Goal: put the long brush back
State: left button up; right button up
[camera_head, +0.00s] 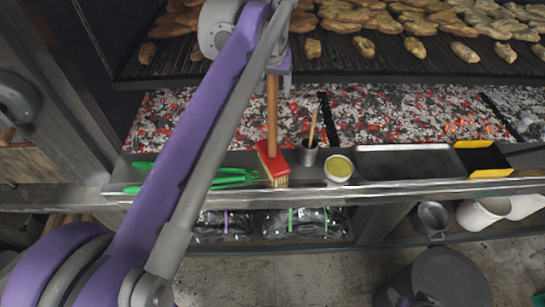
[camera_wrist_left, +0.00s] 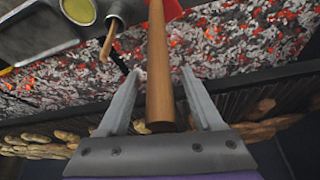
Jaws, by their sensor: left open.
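The long brush (camera_head: 272,115) has a wooden handle, a red head and pale bristles. Its head is at the steel ledge (camera_head: 310,188) in front of the coals, and its handle points up toward the grill in the head view. My left gripper (camera_head: 281,78) is open at the far end of the handle. In the left wrist view the brush handle (camera_wrist_left: 159,60) runs between the two spread fingers of the left gripper (camera_wrist_left: 160,80), with a gap on each side. The red head is mostly cut off at the top there. My right gripper is not in view.
Green tongs (camera_head: 235,178) lie left of the brush head. A metal cup (camera_head: 308,154) with a wooden stick, a bowl of yellow sauce (camera_head: 339,167), a tray (camera_head: 410,162) and a yellow-black item (camera_head: 482,158) stand to the right. Glowing coals (camera_head: 400,117) and a loaded grill (camera_head: 340,65) lie behind.

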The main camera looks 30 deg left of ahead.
pick_arm(q)
grip_shut()
dwell(1.3)
